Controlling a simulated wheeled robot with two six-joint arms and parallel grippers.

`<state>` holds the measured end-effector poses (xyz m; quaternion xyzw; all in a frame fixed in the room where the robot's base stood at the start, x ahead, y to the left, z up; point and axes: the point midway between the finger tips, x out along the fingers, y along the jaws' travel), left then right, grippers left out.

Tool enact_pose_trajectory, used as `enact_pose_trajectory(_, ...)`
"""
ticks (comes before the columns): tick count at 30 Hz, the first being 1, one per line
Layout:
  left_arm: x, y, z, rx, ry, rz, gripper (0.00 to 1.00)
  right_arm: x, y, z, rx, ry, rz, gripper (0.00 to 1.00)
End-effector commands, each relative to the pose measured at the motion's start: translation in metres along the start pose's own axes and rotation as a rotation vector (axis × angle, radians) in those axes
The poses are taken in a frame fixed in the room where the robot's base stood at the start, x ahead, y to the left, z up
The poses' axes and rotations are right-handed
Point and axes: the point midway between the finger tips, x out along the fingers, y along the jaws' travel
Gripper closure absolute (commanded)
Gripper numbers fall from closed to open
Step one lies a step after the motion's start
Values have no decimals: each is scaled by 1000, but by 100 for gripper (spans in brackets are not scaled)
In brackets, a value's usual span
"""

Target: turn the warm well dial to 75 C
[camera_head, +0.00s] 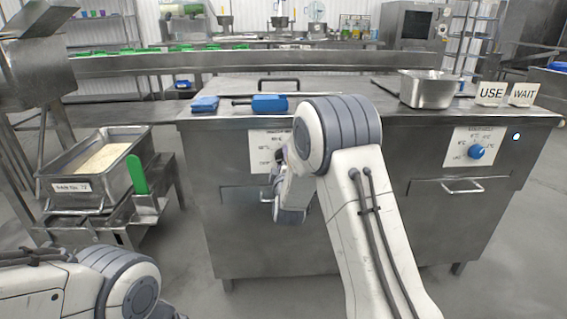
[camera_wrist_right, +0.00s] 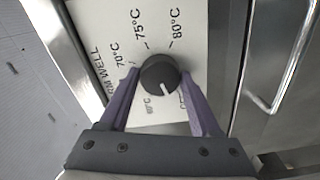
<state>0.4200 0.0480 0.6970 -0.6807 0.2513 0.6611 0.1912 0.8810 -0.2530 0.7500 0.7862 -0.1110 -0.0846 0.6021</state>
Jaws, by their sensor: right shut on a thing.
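The warm well dial (camera_wrist_right: 159,74) is a round black knob with a white pointer line. It sits on a white label plate (camera_wrist_right: 100,25) marked 70, 75 and 80 °C. My right gripper (camera_wrist_right: 160,77) is shut on the dial, one purple finger on each side. The pointer faces the gripper's side of the plate, away from the 75 °C mark, between two small labels that are partly hidden. In the head view, my right arm hides the dial and part of its plate (camera_head: 262,150). My left arm shows at the lower left; its gripper is out of view.
Handles (camera_wrist_right: 285,70) stick out from the front. A rice pan (camera_head: 140,140) stands at the left beside a green handle (camera_head: 137,175).

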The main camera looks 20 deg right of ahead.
Motion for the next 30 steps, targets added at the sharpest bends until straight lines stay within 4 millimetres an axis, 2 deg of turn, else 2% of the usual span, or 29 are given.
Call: enact_pose_trajectory(30,42,-3,2,0,0,0,100,-1,-3,1,966,-1,-2,91)
